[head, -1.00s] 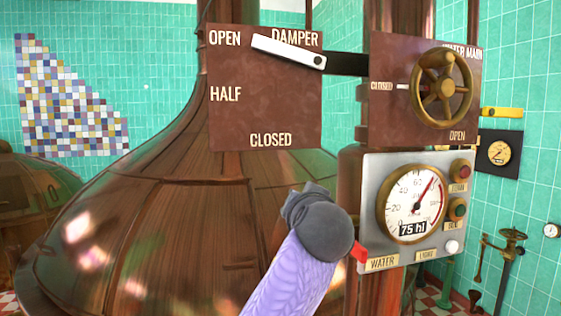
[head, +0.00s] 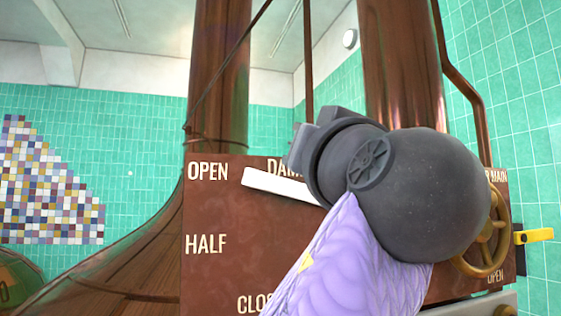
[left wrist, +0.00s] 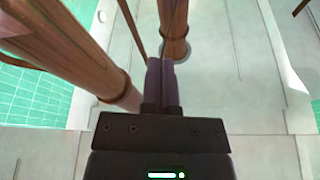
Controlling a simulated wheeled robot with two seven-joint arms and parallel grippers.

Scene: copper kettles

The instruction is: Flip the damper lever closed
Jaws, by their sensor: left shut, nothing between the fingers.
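The damper lever (head: 278,186) is a white bar on a brown panel (head: 215,275) in the head view. Its free end points left and slightly up, towards the OPEN label. Its right end and pivot are hidden behind my left arm. The HALF label shows below OPEN, and the CLOSED label is partly hidden at the bottom. My left gripper (head: 303,148) is in front of the panel's upper right part, just above the visible lever; I cannot tell whether they touch. In the left wrist view its fingers (left wrist: 160,65) are together and empty, pointing up towards the ceiling. My right gripper is not in view.
A brass handwheel (head: 492,240) stands to the right, partly behind my arm. Copper pipes (head: 220,80) rise behind the panel. A copper kettle (head: 120,270) fills the lower left.

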